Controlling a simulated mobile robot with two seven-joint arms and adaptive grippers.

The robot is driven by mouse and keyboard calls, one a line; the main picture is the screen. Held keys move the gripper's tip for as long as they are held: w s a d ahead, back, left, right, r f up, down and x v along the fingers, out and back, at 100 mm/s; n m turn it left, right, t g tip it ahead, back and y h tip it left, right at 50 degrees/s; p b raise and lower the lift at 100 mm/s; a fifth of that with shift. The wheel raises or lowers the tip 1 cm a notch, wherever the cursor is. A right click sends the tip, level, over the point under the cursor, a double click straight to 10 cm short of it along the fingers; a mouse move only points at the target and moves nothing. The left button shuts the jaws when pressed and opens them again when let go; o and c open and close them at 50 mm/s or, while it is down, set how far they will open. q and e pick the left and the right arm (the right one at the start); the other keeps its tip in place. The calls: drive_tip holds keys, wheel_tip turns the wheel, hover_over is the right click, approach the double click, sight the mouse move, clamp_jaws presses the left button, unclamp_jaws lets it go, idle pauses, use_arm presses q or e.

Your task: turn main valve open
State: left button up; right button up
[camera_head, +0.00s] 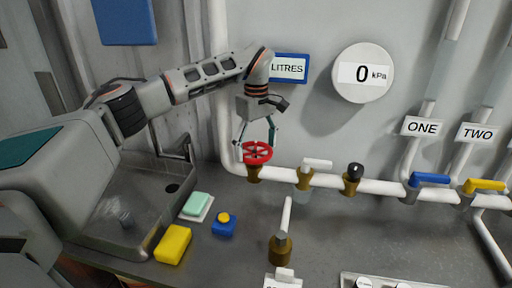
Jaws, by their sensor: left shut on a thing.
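The red valve wheel (257,153) sits on a brass body (254,174) at the left end of the white pipe, in the middle of the camera_head view. My left gripper (257,148) reaches down to it from above, its fingers on either side of the wheel. It is shut on the red wheel. The fingertips partly overlap the wheel's rim. The round gauge (362,73) on the wall reads 0 kPa. My right gripper is not in view.
Right along the pipe stand a white-handled valve (316,165), a black-knobbed fitting (355,172), a blue lever (429,179) and a yellow lever (483,186). A sink (130,205), a yellow sponge (173,244) and a blue button box (224,225) lie left on the counter.

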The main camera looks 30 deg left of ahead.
use_arm(q)
drive_tip(key=n, duration=0.6)
drive_tip(key=shift+w, duration=0.25)
drive_tip(key=n, duration=0.5)
drive_tip(key=shift+w, duration=0.2)
drive_tip(key=o, duration=1.1)
